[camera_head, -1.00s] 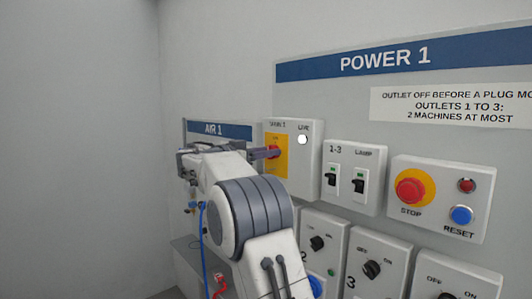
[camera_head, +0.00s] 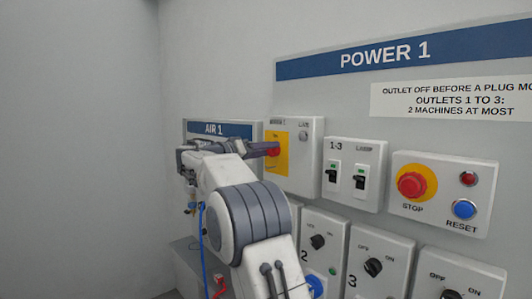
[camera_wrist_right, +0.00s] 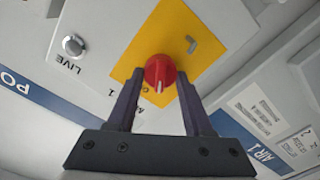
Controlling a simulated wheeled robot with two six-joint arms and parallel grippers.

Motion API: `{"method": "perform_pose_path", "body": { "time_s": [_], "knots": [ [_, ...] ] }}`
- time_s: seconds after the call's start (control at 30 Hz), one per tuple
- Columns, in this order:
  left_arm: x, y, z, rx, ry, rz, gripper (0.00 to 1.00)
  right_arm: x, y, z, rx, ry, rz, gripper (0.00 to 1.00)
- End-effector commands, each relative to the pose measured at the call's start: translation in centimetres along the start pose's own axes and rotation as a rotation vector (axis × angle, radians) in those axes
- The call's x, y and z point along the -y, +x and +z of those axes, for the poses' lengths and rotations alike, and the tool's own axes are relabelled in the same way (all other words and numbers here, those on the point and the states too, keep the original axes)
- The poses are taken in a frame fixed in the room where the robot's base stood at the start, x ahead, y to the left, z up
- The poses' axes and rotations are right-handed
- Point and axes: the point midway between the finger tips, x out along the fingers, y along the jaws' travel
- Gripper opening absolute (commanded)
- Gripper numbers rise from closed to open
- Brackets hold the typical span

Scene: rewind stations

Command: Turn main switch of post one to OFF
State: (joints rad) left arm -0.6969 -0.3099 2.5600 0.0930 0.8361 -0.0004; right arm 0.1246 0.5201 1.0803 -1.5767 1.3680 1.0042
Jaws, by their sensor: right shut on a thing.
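The main switch is a red round knob (camera_head: 273,152) on a yellow plate (camera_head: 282,166), on a white box (camera_head: 306,170) left of centre on the POWER 1 board. In the right wrist view the knob (camera_wrist_right: 160,72) has a white mark on its face, pointing down in the picture. My right gripper (camera_head: 268,149) is at the knob. In the wrist view its two dark fingers (camera_wrist_right: 160,80) are shut on either side of it. The LIVE lamp (camera_head: 303,135) on the box is grey and unlit. My left gripper is not in view.
An AIR 1 panel (camera_head: 222,130) with a blue hose (camera_head: 203,240) is left of the box. Right of it are the 1-3 and LAMP breakers (camera_head: 347,180), the red STOP button (camera_head: 411,185) and blue RESET button (camera_head: 464,209). Black outlet knobs (camera_head: 373,268) sit below.

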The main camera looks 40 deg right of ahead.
Motion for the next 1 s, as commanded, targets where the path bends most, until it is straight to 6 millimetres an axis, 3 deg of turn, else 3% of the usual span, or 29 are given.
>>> {"method": "perform_pose_path", "body": {
  "time_s": [0.7, 1.0],
  "knots": [
    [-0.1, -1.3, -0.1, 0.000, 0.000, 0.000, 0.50, 0.2, -0.1, -0.1, -0.001, -0.671, -0.001, 0.00],
    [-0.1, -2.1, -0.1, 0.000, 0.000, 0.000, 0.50, 0.3, -0.1, 0.0, -0.002, -0.876, -0.001, 0.00]
  ]
}}
